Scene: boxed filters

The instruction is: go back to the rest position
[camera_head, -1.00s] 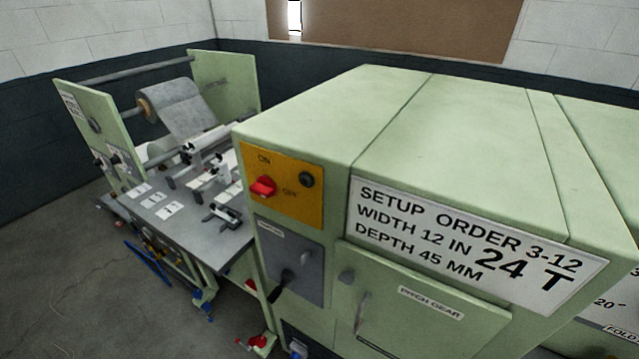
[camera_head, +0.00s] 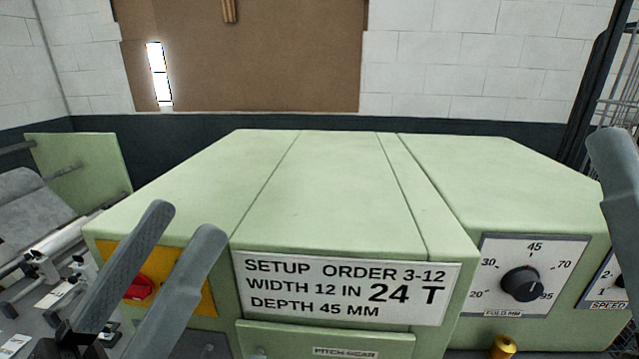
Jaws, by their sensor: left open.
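My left gripper (camera_head: 186,221) is in the lower left of the head view. Its two grey fingers point up and stand apart with nothing between them. They overlap the orange switch panel (camera_head: 196,285) of the pale green machine (camera_head: 335,180) in the picture. My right gripper (camera_head: 612,160) shows only as one grey finger at the right edge. Its other finger is out of frame, so its opening cannot be told.
The machine carries a setup sign (camera_head: 345,287), a fold dial (camera_head: 521,283) and a partly cut-off speed dial (camera_head: 612,285). The red switch (camera_head: 140,287) is partly covered by my left finger. A roll stand (camera_head: 80,170) is at left, a wire cage (camera_head: 620,90) at right.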

